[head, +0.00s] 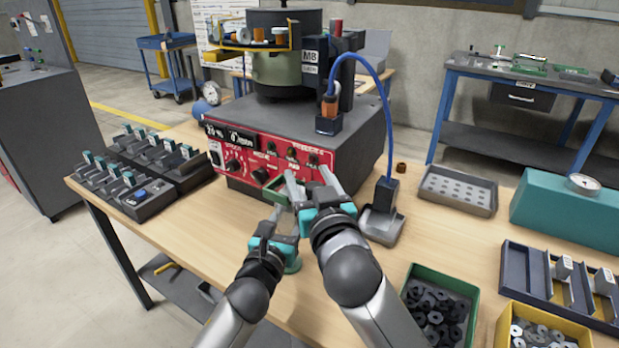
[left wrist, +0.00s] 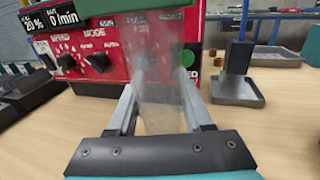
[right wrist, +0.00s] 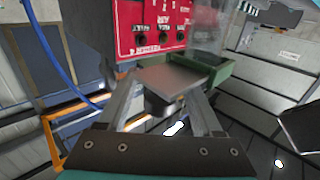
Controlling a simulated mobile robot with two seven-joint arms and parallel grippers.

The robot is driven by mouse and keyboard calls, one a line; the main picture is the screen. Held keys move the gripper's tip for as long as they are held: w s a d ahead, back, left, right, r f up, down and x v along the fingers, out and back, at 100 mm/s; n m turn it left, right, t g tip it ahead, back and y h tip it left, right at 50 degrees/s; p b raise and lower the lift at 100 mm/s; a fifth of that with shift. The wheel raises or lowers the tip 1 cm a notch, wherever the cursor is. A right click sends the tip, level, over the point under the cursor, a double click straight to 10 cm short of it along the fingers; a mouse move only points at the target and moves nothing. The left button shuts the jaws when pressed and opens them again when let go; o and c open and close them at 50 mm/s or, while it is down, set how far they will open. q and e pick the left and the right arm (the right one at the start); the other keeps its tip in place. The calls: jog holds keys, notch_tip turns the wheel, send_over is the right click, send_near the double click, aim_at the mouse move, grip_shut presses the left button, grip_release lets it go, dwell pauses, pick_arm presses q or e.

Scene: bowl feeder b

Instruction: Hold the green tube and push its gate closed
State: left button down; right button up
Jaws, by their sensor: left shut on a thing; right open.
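The green tube has a clear body (left wrist: 158,65) and a green end (left wrist: 125,8) in the left wrist view. Its green end also shows in the head view (head: 272,189). My left gripper (head: 281,212) is shut on the clear body, one finger on each side. In the right wrist view, a flat grey plate, seemingly the gate (right wrist: 172,80), sticks out from the green end (right wrist: 218,70). My right gripper (head: 308,176) is open, with its fingers on either side of the plate in that view; contact cannot be told. In the head view my right gripper hides the gate.
The red-fronted feeder base (head: 255,155) stands close behind the grippers. A grey stand (head: 382,222) with a blue hose is to the right. A green bin (head: 467,292) and a yellow bin (head: 502,330) sit at the front right. Table at the left front is clear.

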grip_shut()
dwell(0.5)
dwell(0.9)
